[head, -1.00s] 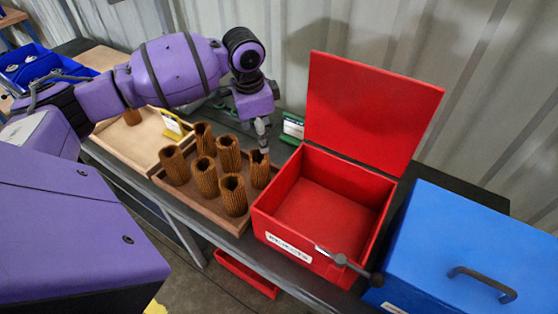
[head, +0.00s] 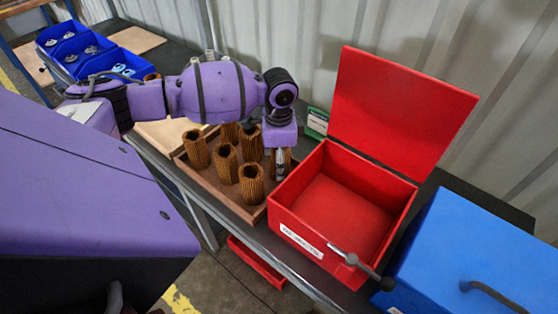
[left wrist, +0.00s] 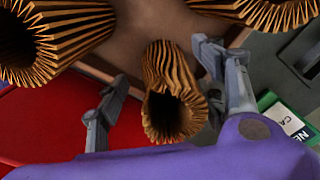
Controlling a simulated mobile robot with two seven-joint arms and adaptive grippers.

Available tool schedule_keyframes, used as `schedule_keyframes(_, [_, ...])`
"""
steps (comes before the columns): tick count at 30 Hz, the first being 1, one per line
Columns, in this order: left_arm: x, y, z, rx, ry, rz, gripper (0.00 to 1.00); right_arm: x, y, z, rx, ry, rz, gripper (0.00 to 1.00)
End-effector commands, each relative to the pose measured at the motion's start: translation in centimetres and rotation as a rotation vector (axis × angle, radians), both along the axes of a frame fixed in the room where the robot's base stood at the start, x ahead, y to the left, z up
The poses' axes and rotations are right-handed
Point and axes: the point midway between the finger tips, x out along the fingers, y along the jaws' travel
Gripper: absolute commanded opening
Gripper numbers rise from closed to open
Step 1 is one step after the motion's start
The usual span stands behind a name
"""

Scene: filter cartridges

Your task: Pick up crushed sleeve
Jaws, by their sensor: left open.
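Several brown pleated sleeves stand upright in a wooden tray (head: 222,190). The sleeve at the tray's right end (head: 287,157) is mostly hidden behind my left gripper (head: 280,170) in the head view. In the left wrist view this sleeve (left wrist: 172,75) has an uneven, squeezed-looking mouth. My left gripper (left wrist: 162,68) is open, with one finger on each side of that sleeve. A gap shows at the left finger; whether the right finger touches the sleeve I cannot tell. My right gripper is not in view.
An open red box (head: 283,210) with its lid up stands close to the right of the tray. A blue case (head: 470,245) is further right. A green-and-white card (head: 317,122) stands behind the tray. Blue bins (head: 75,50) are at far left. Neighbouring sleeves (left wrist: 60,35) crowd the left gripper.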

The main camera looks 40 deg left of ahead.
Motion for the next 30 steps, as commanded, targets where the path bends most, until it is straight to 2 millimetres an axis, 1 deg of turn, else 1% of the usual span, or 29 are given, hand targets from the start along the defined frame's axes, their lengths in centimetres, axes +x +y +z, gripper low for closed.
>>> schedule_keyframes(3, [0.0,0.0,0.1,0.0,-0.001,0.0,0.62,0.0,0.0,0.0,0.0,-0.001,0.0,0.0])
schedule_keyframes(13, [0.0,0.0,0.1,0.001,-0.001,0.0,0.19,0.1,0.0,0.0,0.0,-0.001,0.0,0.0])
schedule_keyframes(19, [0.0,0.0,0.2,0.0,-0.001,0.0,0.18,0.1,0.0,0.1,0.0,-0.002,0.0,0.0])
schedule_keyframes(22, [0.1,0.1,0.7,0.0,-0.002,0.001,0.18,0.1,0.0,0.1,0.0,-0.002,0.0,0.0])
schedule_keyframes(26, [0.1,0.1,2.7,0.001,-0.004,-0.001,0.18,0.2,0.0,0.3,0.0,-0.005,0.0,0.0])
schedule_keyframes(30, [0.1,0.1,5.7,0.001,-0.007,-0.001,0.18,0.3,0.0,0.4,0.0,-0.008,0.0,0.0])
